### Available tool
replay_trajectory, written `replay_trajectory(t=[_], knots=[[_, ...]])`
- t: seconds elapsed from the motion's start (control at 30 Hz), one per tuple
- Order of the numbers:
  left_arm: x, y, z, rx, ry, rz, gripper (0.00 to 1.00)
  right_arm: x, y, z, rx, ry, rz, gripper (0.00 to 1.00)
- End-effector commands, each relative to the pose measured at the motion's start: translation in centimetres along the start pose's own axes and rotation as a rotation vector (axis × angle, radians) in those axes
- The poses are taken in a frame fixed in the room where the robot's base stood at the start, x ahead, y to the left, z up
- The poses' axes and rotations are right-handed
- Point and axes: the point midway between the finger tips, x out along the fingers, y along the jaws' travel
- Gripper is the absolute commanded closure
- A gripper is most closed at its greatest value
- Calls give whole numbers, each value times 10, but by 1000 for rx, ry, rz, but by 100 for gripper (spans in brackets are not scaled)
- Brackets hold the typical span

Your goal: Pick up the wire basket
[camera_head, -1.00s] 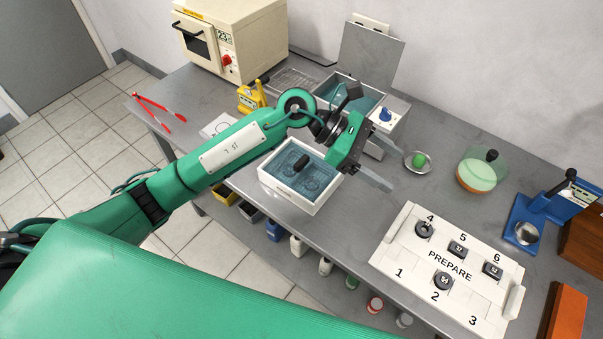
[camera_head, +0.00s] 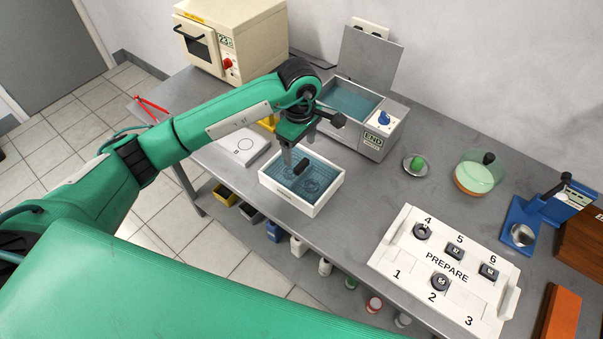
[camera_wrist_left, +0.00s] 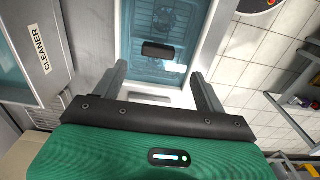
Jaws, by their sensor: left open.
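The wire basket (camera_head: 318,178) appears to sit low in a white tub (camera_head: 292,201) of blue liquid, with its black handle (camera_head: 301,166) upright in the middle. The basket's fine mesh and round shapes inside it show faintly through the liquid. My left gripper (camera_head: 301,153) points down over the tub, open and empty, its fingers close to the handle. In the left wrist view, the handle (camera_wrist_left: 158,50) lies beyond the gap between the open fingers (camera_wrist_left: 160,78), roughly centred. Whether the fingertips are level with the handle I cannot tell. My right gripper is out of view.
A metal bath with its lid up and an END display (camera_head: 374,140) stands behind the tub. A white scale (camera_head: 244,147) lies to the left. A small dish (camera_head: 415,166) and the PREPARE board (camera_head: 448,268) are to the right. Bare bench lies between tub and board.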

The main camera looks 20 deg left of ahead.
Motion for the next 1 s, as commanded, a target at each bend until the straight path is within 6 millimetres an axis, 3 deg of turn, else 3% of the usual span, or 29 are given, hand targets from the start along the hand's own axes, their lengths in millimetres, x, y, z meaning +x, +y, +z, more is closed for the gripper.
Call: replay_trajectory(t=[0.13,0.37,0.7,1.0], knots=[[19,0,1,0,-3,-2,27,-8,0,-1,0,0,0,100],[32,0,2,-1,-3,-3,27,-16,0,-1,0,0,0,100],[74,3,4,0,-3,-2,27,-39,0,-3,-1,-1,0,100],[79,3,3,0,-2,1,29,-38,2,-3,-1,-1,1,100]])
